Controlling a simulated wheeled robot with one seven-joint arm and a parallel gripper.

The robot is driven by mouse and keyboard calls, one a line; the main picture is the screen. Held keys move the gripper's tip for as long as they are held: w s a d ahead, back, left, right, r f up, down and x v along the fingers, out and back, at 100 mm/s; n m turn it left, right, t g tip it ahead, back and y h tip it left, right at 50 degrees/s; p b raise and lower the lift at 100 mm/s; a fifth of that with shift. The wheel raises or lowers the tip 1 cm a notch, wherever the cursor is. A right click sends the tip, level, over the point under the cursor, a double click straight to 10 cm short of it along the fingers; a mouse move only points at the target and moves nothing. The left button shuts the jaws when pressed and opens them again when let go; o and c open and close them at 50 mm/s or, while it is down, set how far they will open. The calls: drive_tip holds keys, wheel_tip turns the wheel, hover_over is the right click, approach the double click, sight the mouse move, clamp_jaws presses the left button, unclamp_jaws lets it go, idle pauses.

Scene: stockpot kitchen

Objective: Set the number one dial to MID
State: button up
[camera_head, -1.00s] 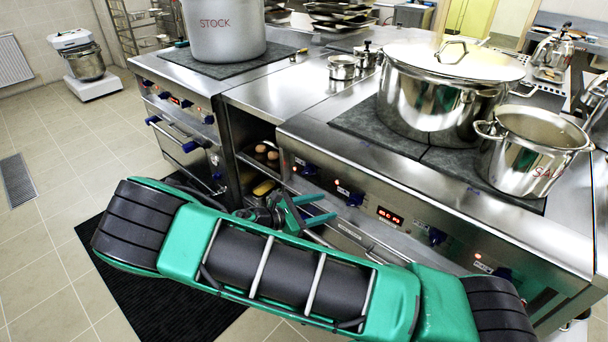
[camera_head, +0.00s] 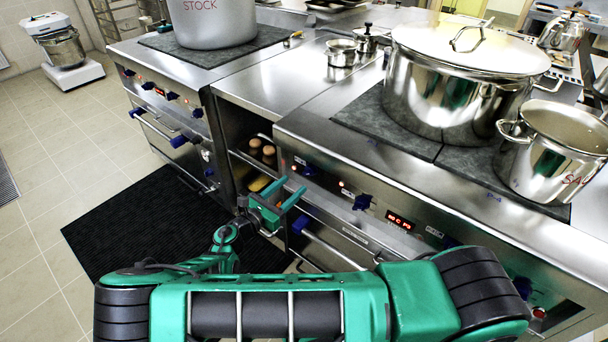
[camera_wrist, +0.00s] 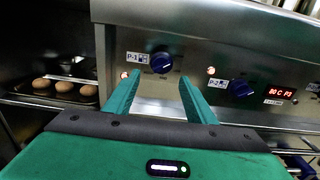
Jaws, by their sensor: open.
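The number one dial is a dark blue knob (camera_wrist: 161,62) beside a label reading P-1 on the steel front panel in the wrist view. In the head view this dial (camera_head: 308,171) is the leftmost blue knob on the right-hand stove's front. My gripper (camera_wrist: 160,77) is open and empty, its green fingers pointing at the panel. In the wrist view the dial shows between and just beyond the fingertips. In the head view my gripper (camera_head: 295,184) is just left of and below the dial. I cannot read the dial's setting or see contact.
A second blue dial (camera_wrist: 240,89), labelled P-2, and a red display (camera_wrist: 282,93) are to the right. A dark shelf opening with brown round items (camera_wrist: 60,88) is left. A large lidded pot (camera_head: 455,95) and a smaller pot (camera_head: 550,165) stand on the stove above.

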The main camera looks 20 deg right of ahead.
sight(309, 171)
drive_tip(key=x, duration=0.7)
drive_tip(key=shift+w+d, duration=0.15)
drive_tip(key=shift+d, duration=0.2)
drive_tip(key=c, duration=1)
